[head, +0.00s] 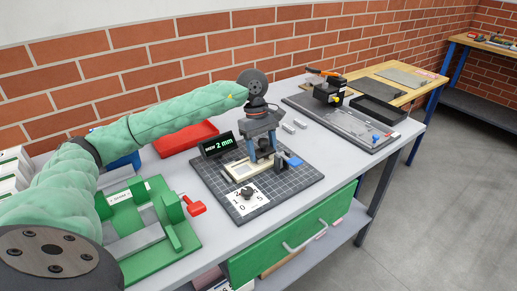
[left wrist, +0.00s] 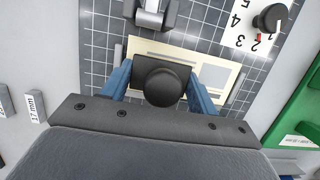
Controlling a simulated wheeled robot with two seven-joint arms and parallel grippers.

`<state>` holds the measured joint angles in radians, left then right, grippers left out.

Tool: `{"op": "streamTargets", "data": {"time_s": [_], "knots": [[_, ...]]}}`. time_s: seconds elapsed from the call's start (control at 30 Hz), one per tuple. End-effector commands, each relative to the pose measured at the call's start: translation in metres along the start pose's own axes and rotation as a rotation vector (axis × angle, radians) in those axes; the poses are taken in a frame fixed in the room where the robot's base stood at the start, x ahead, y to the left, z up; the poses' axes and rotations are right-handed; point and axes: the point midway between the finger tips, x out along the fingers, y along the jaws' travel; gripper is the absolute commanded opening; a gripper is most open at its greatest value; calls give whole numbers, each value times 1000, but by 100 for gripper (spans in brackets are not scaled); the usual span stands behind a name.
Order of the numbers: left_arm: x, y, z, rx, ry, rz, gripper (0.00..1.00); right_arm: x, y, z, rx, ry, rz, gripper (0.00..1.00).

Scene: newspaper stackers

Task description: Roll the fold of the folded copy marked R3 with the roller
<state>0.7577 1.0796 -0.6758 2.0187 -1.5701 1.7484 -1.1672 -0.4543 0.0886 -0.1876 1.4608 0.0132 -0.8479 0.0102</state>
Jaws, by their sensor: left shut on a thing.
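My left gripper (head: 262,155) points down over a dark gridded mat (head: 305,185) on the grey bench. In the left wrist view its blue fingers (left wrist: 160,82) are shut on a black piece with a round knob (left wrist: 165,84). A flat cream piece with a pale panel (left wrist: 213,74) lies under it on the mat. It shows in the head view as a cream strip (head: 238,171). I cannot tell whether the black piece touches it. No R3 mark is readable, and I cannot tell whether the cream piece is a folded copy or the black piece a roller.
A green fixture (head: 155,218) with a red handle and a red tray (head: 185,138) are left. Another board (head: 350,128) is right.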

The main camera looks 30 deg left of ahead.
Motion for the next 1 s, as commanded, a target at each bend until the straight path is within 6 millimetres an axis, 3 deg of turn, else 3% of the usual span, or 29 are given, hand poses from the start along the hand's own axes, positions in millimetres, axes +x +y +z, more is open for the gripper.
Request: {"op": "streamTargets", "data": {"time_s": [1.0], "knots": [[-4,-29,-3,-4,5,6,20,17,0,2,0,1,-1,52]]}}
